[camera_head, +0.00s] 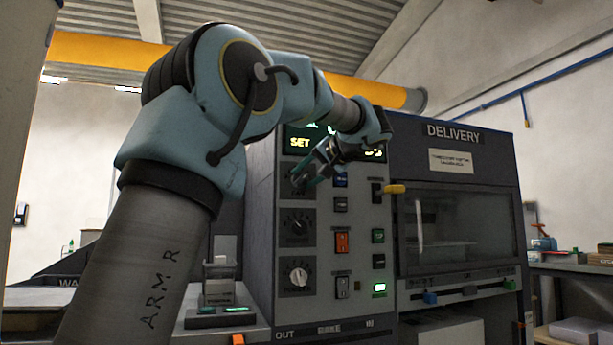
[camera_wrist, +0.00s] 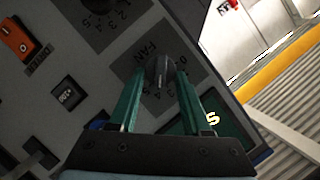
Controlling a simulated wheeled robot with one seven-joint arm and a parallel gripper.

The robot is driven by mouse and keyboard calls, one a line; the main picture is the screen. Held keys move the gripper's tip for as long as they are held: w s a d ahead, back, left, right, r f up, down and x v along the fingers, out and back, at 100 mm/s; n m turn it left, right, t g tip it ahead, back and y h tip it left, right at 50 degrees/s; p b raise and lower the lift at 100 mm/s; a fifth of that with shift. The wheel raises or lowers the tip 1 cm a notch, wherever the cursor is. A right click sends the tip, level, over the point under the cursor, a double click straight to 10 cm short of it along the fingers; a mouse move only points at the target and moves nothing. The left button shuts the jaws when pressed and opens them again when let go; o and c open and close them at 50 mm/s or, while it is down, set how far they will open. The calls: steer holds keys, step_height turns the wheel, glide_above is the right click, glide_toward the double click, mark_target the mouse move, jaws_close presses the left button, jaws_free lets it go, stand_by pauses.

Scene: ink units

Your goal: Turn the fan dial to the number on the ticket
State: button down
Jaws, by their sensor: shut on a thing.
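The fan dial (camera_wrist: 159,68) is a dark round knob on a grey panel. In the wrist view it sits beside the upside-down word FAN, with small numbers around it. My gripper (camera_wrist: 157,82) has its green fingers on both sides of the dial and is shut on it. A pale mark shows on the knob, but I cannot tell which number it points to. In the head view my gripper (camera_head: 304,178) is at the upper left of the panel and partly covers the dial. I cannot make out a readable ticket number.
Two more dials, a middle one (camera_head: 297,226) and a lower one (camera_head: 298,276), sit below on the panel. An orange switch (camera_head: 342,242) and several buttons are to their right. A lit SET display (camera_head: 300,142) is above. A yellow handle (camera_head: 394,189) sticks out near the delivery window (camera_head: 450,230).

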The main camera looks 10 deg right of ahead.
steer(key=shift+c, duration=1.8)
jaws_free()
steer(key=v, duration=1)
steer(key=shift+s, duration=0.35)
steer(key=shift+d, duration=0.1)
